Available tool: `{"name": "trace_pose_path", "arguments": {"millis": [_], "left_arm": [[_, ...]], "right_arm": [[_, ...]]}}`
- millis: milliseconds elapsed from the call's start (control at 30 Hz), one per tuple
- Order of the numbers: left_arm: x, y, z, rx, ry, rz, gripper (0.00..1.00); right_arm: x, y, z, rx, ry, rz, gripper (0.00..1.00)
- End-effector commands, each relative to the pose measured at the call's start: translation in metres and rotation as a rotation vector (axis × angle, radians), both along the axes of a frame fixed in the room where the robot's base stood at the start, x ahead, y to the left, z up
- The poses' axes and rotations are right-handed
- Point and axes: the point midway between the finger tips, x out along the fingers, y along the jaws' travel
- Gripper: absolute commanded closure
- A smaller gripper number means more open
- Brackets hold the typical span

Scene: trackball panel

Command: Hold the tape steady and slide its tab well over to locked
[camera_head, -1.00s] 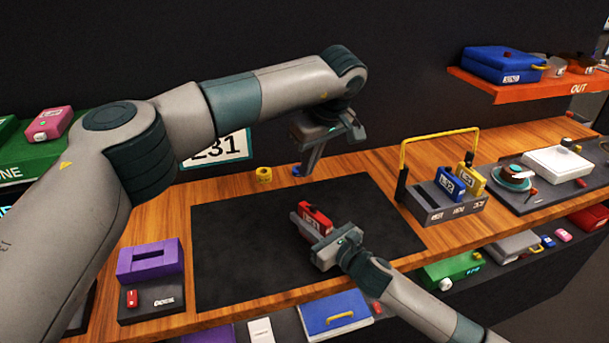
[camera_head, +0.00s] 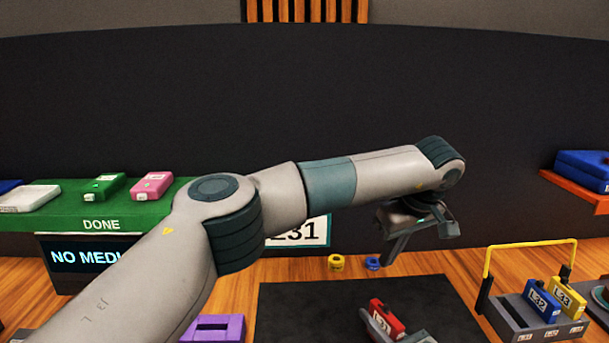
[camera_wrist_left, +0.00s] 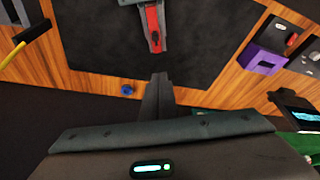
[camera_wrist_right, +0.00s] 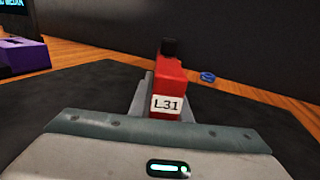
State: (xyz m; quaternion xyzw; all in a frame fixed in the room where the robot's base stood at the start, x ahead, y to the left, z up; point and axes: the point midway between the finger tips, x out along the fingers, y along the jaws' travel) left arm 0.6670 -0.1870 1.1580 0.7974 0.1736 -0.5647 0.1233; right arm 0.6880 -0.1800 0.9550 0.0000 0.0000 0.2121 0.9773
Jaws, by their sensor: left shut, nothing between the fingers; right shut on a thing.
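The red tape (camera_head: 387,316), labelled L31, is over the dark mat in the head view. My right gripper (camera_head: 376,322) is shut on it; the lower part of this arm is cut off by the frame. In the right wrist view the tape (camera_wrist_right: 168,85) stands upright between the fingers, with a dark piece at its top. My left gripper (camera_head: 388,260) is shut and empty, fingers pointing down behind the mat's far edge, apart from the tape. In the left wrist view its fingers (camera_wrist_left: 157,88) point toward the tape (camera_wrist_left: 153,27).
A yellow ring (camera_head: 336,262) and a blue ring (camera_head: 372,263) lie behind the mat (camera_head: 290,300), the blue one near my left fingers. A rack with a yellow handle (camera_head: 530,243) holds blue and yellow tapes at right. A purple block (camera_head: 215,328) is at left.

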Motion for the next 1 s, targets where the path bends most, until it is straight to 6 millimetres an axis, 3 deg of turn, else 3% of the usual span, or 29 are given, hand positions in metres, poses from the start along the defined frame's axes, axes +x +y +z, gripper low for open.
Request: {"name": "trace_pose_path", "arguments": {"millis": [1000], "left_arm": [[-0.015,-0.007,0.065,0.0,0.0,0.0,1.0]], "right_arm": [[-0.001,0.0,-0.002,0.0,0.003,0.0,1.0]]}}
